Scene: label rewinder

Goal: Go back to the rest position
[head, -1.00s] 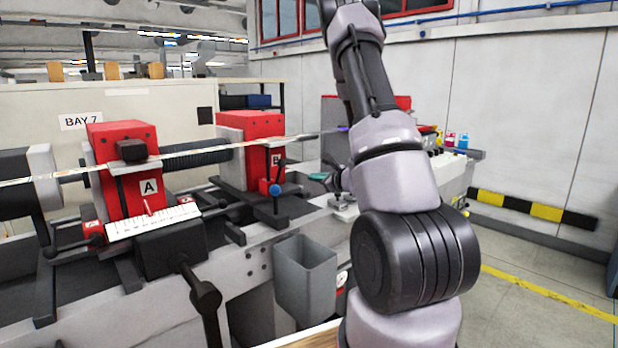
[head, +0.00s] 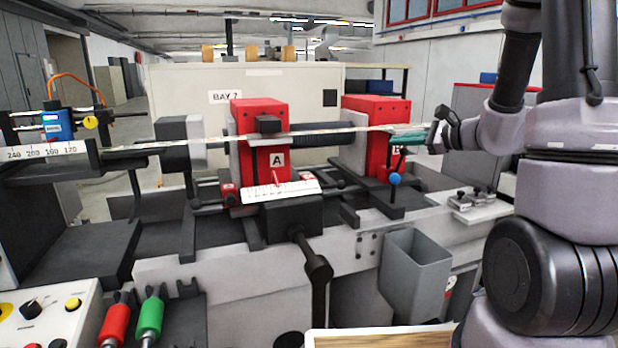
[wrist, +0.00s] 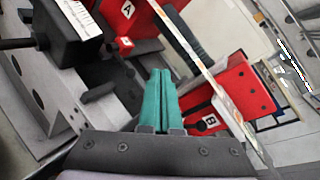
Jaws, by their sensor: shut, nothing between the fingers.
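My gripper (head: 406,138) has teal fingers and is at the right of the head view, in front of the red block B (head: 366,136). In the wrist view its fingers (wrist: 159,98) are shut together with nothing between them. They point over the machine bed. Red block A (head: 262,141) stands left of block B, with a white scale (head: 280,191) in front of it. A long pale strip (head: 225,139) runs across both blocks. In the head view I cannot tell whether the fingers touch the strip or block B.
A grey bin (head: 415,277) hangs at the machine's front. A dark lever (head: 317,268) juts out beside it. Red (head: 116,322) and green (head: 149,318) handled tools stand at lower left, by a control panel (head: 45,320). A blue-knobbed lever (head: 394,180) stands below block B.

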